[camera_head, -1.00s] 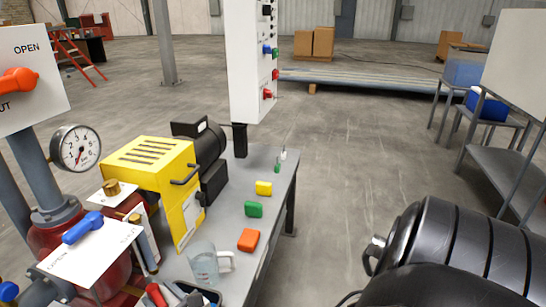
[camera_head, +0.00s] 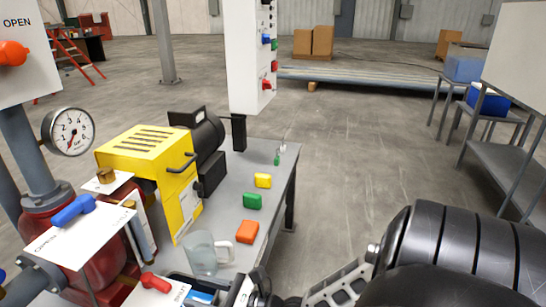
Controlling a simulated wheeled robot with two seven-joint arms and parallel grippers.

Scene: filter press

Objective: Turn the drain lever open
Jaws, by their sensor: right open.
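A red lever (camera_head: 155,282) lies on a white plate at the bottom left, low beside the red vessel (camera_head: 85,245); the plate's lettering is too small to read. A blue lever (camera_head: 73,210) sits on another white plate above it. An orange lever (camera_head: 12,53) shows at the upper left under the word OPEN. I cannot read which one is labelled drain. My right gripper (camera_head: 246,291) is at the bottom edge, right of the red lever and apart from it, partly cut off by the frame. It is open, with nothing visible in it. My left gripper is out of view.
A glass jug (camera_head: 201,255) stands between the yellow pump (camera_head: 150,155) and my right gripper. A pressure gauge (camera_head: 68,132) stands at left.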

